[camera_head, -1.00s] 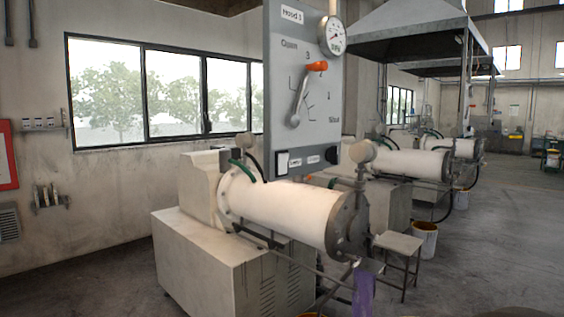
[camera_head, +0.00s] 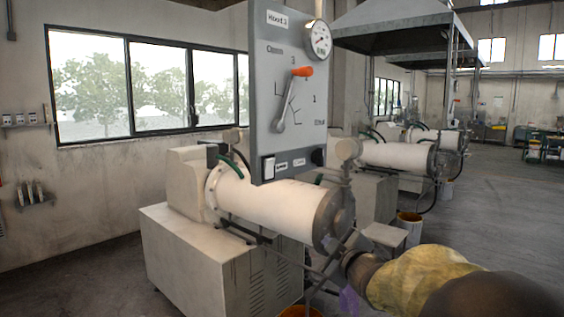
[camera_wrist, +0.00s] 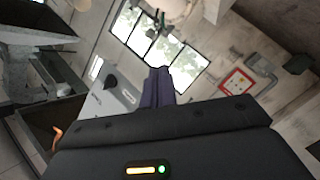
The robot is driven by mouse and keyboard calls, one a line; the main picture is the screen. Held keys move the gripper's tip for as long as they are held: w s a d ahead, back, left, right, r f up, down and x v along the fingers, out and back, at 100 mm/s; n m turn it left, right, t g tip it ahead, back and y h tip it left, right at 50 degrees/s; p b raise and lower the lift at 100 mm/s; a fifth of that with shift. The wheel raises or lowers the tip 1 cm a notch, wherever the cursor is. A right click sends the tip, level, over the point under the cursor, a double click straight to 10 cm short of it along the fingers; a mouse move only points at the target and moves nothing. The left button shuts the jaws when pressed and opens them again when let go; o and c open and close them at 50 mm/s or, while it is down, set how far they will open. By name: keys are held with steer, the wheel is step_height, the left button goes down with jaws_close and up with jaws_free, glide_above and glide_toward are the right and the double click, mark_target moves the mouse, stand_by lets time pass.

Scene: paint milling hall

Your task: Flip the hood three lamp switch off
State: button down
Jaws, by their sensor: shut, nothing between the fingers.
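A grey hood panel (camera_head: 300,105) stands upright at centre in the head view. Its top label (camera_head: 278,18) reads "Hood" with a number too small to be sure of. A white rocker switch (camera_head: 268,167) sits at its lower left corner, beside small labels; its on or off position is too small to tell. In the wrist view, my gripper (camera_wrist: 160,78) is shut and empty. The panel (camera_wrist: 98,106) is tilted there, left of the fingers and apart from them, with a black knob (camera_wrist: 110,82). The rocker is not clearly visible there. My arm enters the head view at lower right.
An orange-tipped lever (camera_head: 301,72) and a round gauge (camera_head: 319,40) are on the panel. A white mill cylinder (camera_head: 265,205) on a grey cabinet (camera_head: 205,265) lies below it. A stool (camera_head: 385,235) and bucket (camera_head: 409,226) stand right. Open floor lies at far right.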

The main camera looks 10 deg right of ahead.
mark_target(273, 163)
steer(key=s+r+n+y+p, duration=0.1)
steer(key=s+r+n+y, duration=0.1)
steer(key=r+n+y, duration=0.3)
steer(key=s+a+r+n+y+p, duration=0.1)
steer(key=r+n+y, duration=0.4)
steer(key=r+n, duration=0.4)
steer(key=shift+s+a+r+n+g+y, duration=0.3)
steer(key=shift+s+r+n+g, duration=0.1)
steer(key=shift+r, duration=0.35)
steer(key=p+x, duration=0.7)
steer(key=x, duration=0.5)
steer(key=shift+w+a+r, duration=0.15)
steer(key=shift+w+r, duration=0.05)
steer(key=shift+w, duration=0.1)
steer(key=shift+w+a+f+p, duration=0.1)
steer(key=shift+w+a+p, duration=0.3)
steer(key=shift+w+p, duration=0.15)
